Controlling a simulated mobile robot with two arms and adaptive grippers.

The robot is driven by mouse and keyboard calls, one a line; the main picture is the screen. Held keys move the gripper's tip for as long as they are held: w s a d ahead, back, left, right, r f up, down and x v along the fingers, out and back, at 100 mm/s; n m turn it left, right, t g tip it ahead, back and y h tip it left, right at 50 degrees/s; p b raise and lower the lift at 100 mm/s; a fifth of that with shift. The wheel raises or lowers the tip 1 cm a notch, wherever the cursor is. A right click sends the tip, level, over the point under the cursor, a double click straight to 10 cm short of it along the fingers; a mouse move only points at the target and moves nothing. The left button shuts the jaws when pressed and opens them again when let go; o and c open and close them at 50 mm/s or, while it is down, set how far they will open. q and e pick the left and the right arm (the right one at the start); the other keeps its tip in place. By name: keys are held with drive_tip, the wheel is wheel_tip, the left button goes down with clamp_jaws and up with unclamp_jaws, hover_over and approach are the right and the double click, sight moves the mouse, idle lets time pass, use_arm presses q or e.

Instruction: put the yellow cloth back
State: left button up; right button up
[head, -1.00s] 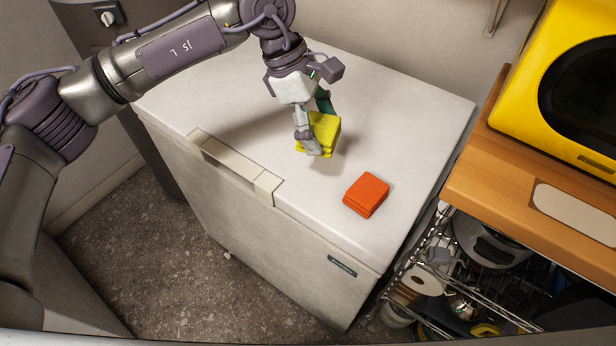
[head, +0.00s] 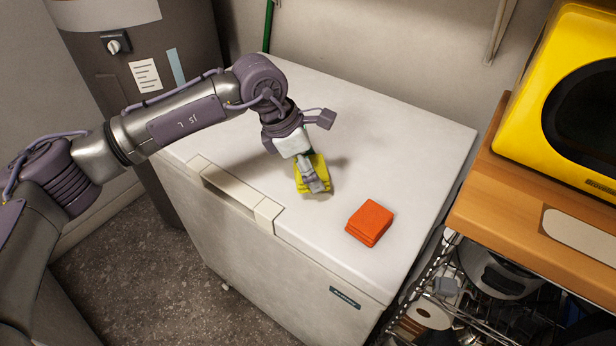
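The yellow cloth (head: 302,186) is a folded, thick square over the middle of the white chest freezer's lid (head: 420,150). My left gripper (head: 314,174) comes down over it from above, one grey finger across its near right side. The other finger is mostly hidden behind the cloth and gripper body. The gripper looks shut on the cloth. I cannot tell whether the cloth touches the lid or is held just above it. My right gripper is not in view.
A folded orange cloth (head: 369,222) lies on the lid to the right, apart from the yellow one. A wooden counter (head: 500,200) with a yellow microwave (head: 545,60) stands at right, above a wire shelf (head: 455,300). The lid's back right is clear.

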use_arm(q)
drive_tip(key=shift+w+a+f, duration=0.15)
drive_tip(key=shift+a+f, duration=0.2)
wheel_tip(320, 180, down, 3)
drive_tip(key=shift+f+p, duration=0.15)
drive_tip(key=shift+p, duration=0.35)
drive_tip(key=shift+f, duration=0.35)
drive_tip(key=o, duration=1)
drive_tip(key=shift+o, duration=0.2)
